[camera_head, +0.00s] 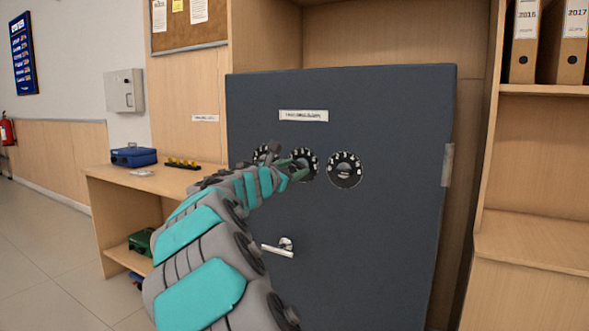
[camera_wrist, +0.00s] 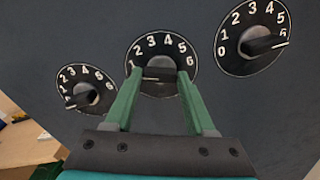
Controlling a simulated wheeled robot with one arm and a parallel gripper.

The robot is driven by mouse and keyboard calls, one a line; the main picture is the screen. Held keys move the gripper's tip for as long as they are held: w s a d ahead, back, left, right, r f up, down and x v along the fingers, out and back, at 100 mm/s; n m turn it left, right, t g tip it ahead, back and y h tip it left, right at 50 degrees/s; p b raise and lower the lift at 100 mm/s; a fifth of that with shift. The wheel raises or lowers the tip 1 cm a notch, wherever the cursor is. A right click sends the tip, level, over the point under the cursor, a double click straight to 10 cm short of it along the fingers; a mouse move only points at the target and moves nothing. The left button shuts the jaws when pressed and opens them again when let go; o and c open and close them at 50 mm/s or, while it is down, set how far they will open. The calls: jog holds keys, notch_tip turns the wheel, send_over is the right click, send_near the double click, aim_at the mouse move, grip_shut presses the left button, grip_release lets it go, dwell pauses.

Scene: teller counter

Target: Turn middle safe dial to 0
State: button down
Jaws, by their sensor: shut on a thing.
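The middle safe dial (camera_wrist: 162,54) is a round black disc with white numbers, at the top centre of the wrist view. It also shows in the head view (camera_head: 311,157), partly hidden by my gripper (camera_head: 302,168). In the wrist view my gripper (camera_wrist: 160,76) has one green finger on each side of the dial's black knob (camera_wrist: 160,75) and is shut on it. The knob's bar lies about level. A light line shows toward its left, but the number it points at is hidden behind the left finger.
The left dial (camera_wrist: 72,76) and right dial (camera_wrist: 266,22) sit close on either side. All are on the dark grey safe door (camera_head: 390,110). A metal handle (camera_head: 278,249) sticks out below. A wooden counter (camera_head: 110,176) stands left, shelves right.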

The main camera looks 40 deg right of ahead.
jog(key=n, duration=0.4)
jog(key=shift+f+n, duration=0.15)
jog(key=shift+n, duration=0.15)
dwell(0.5)
jog(key=shift+c, duration=1.2)
grip_release()
jog(key=v, duration=0.7)
jog(key=shift+s+a, duration=0.15)
jog(key=shift+a, duration=0.2)
